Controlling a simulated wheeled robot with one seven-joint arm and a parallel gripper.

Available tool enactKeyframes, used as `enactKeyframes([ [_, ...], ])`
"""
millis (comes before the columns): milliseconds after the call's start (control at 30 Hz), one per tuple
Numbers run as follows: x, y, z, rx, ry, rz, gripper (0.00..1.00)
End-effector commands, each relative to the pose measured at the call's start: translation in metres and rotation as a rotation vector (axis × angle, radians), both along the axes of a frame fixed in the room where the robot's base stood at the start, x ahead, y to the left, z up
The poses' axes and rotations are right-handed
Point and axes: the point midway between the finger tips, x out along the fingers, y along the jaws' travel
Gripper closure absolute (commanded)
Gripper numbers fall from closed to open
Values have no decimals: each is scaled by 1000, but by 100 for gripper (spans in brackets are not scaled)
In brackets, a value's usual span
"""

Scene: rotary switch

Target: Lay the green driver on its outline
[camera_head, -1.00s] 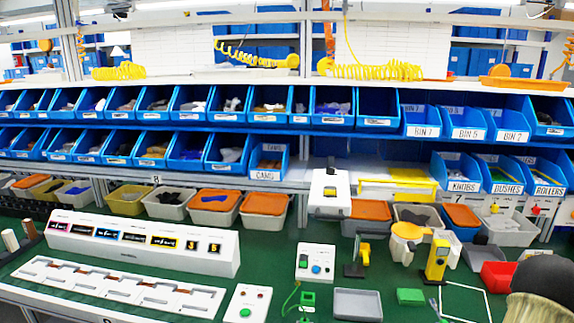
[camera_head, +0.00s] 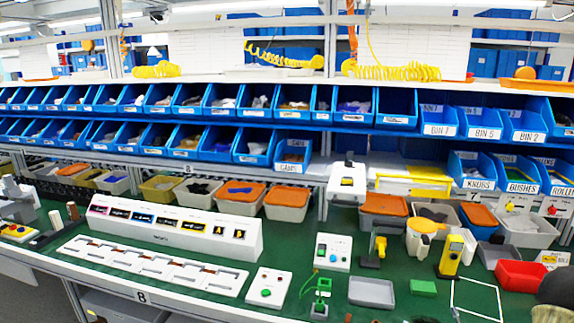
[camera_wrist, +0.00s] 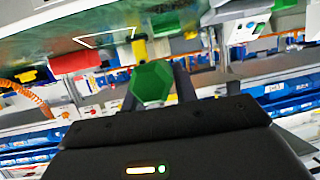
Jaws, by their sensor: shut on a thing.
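The green driver shows in the wrist view as a green six-sided end (camera_wrist: 152,83), seen end-on. My gripper (camera_wrist: 158,88) is shut on it, and its dark fingers show on both sides. The rest of the driver is hidden behind this end. A white outline (camera_head: 452,300) is marked on the green bench top at the lower right of the head view. It also shows in the wrist view (camera_wrist: 78,40), apart from the driver. My gripper cannot be made out in the head view.
A yellow device (camera_head: 451,256) stands just behind the outline. A red bin (camera_head: 522,274) is to its right. A green block (camera_head: 423,288) and a grey tray (camera_head: 371,292) lie to its left. Grey bins with orange lids (camera_head: 384,204) line the back.

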Motion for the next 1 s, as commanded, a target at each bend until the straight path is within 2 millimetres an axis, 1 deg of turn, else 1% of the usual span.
enactKeyframes([
  [267, 21, 29, -3, -1, 0, 20, 97],
  [367, 30, 42, -4, 1, 0, 29, 97],
  [467, 41, 61, -7, 1, 2, 42, 97],
  [567, 54, 86, -9, 2, 0, 58, 97],
  [733, 76, 141, -17, 1, 3, 87, 97],
  [867, 86, 186, -23, 1, 4, 109, 97],
  [900, 88, 200, -25, 1, 3, 116, 97],
  [967, 90, 221, -28, 1, 4, 126, 97],
  [1000, 91, 235, -30, 0, 4, 133, 97],
])
